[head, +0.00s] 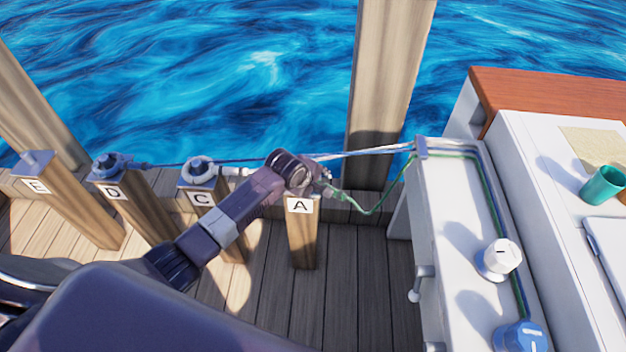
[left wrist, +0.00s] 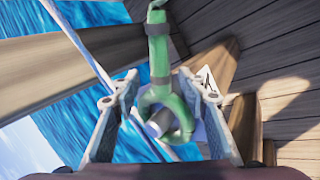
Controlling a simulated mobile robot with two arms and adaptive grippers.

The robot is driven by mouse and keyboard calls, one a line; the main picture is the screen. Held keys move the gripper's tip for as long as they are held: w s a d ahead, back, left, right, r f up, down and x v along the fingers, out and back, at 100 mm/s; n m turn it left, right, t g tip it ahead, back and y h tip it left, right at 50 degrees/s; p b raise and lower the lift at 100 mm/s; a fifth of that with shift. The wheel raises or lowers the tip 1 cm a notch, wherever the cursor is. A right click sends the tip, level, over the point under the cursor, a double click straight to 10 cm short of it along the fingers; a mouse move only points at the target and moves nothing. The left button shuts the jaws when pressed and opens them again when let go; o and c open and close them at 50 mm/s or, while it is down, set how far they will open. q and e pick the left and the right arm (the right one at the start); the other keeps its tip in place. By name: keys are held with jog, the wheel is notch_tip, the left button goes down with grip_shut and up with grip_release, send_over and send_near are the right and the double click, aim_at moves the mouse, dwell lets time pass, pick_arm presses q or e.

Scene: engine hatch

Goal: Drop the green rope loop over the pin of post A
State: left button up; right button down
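The green rope (head: 362,208) runs from the white console to post A (head: 303,240), where its end is hidden by my left gripper (head: 318,180). In the left wrist view the green loop (left wrist: 185,118) hangs between the fingers of my left gripper (left wrist: 160,85), which stand apart with narrow gaps beside it. A short pale stub (left wrist: 154,129), seemingly the pin, shows at the loop's opening; the loop appears to be around it, but its depth is unclear. In the head view the gripper covers the top of post A and its pin. My right gripper is not in view.
A pale line passes behind post A to the white console (head: 430,200). A tall wooden pile (head: 385,80) stands behind. Decking right of post A is clear.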

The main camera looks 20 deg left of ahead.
pick_arm(q)
jog(key=v, duration=1.1)
jog(key=shift+s+r, duration=0.1)
dwell(0.4)
